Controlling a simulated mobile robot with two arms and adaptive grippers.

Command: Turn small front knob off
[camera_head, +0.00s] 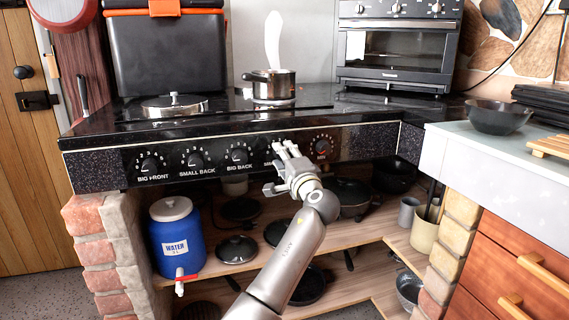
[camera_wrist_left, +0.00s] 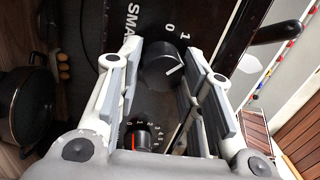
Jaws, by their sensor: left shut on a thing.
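The small front knob is a black dial with a white pointer line. In the left wrist view the knob (camera_wrist_left: 158,68) sits between my left gripper's fingers, next to the printed "SMA" and the numbers 0 and 1. Its white line points toward the upper right of that view, away from the 0. In the head view my left gripper (camera_head: 284,152) covers the knob and most of its label. My left gripper (camera_wrist_left: 165,85) is shut on the knob. My right gripper is not in view.
The big back knob (camera_head: 237,157) is left of my gripper; a red-marked knob (camera_head: 322,146) is close on its right. A pot (camera_head: 270,86) stands on the black stove top (camera_head: 120,122). Below are shelves with pans and a blue water container (camera_head: 177,238).

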